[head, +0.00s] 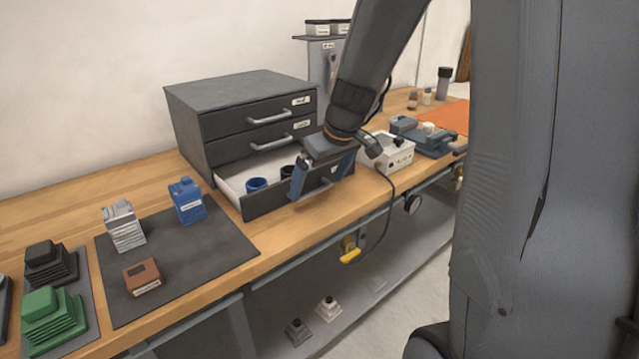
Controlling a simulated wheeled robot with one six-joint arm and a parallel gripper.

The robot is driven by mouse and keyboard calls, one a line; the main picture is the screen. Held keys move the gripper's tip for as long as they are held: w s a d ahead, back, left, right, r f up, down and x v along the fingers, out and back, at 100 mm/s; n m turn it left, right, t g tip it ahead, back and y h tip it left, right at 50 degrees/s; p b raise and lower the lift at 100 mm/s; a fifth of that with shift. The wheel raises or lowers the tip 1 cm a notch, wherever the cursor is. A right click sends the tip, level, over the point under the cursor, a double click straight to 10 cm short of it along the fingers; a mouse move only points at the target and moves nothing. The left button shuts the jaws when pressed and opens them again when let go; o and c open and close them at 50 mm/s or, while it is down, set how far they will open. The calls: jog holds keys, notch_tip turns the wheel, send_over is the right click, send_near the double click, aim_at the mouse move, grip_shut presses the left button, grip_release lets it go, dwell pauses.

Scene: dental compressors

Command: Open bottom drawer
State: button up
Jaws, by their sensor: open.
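A dark grey drawer cabinet (240,100) stands on the wooden bench against the wall. Its top drawer (262,115) and middle drawer (270,140) are shut, each with a light bar handle. The bottom drawer (232,188) is pulled out and shows its white inside. A blue cup-like part (257,184) and a dark round part (288,172) are in it. My gripper (322,180) is open, with its blue fingers pointing down at the front of the bottom drawer. The arm and gripper hide part of that front and its handle. I cannot tell whether the fingers touch it.
A dark mat (185,255) on the left holds a blue container (187,201), a silver finned block (123,226) and a brown block (142,276). A white box (388,151) stands right of my gripper. A yellow-handled item (351,255) hangs below the bench edge.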

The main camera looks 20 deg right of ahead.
jog(key=v, duration=0.6)
jog(key=shift+r, duration=0.25)
jog(key=shift+s+d, duration=0.15)
jog(key=shift+s, duration=0.05)
jog(key=s+a+f+m+g, duration=0.1)
jog(key=s+a+f, duration=0.1)
jog(key=s, duration=0.4)
jog(key=s+a+f+m+g+h, duration=0.1)
jog(key=s+a+f, duration=0.1)
jog(key=s+f, duration=0.3)
jog(key=s+a+f+m+g, duration=0.1)
jog(key=s+a+f+g, duration=0.1)
jog(key=s+f, duration=0.2)
jog(key=s, duration=0.3)
jog(key=shift+a+m, duration=0.3)
jog(key=shift+s, duration=0.15)
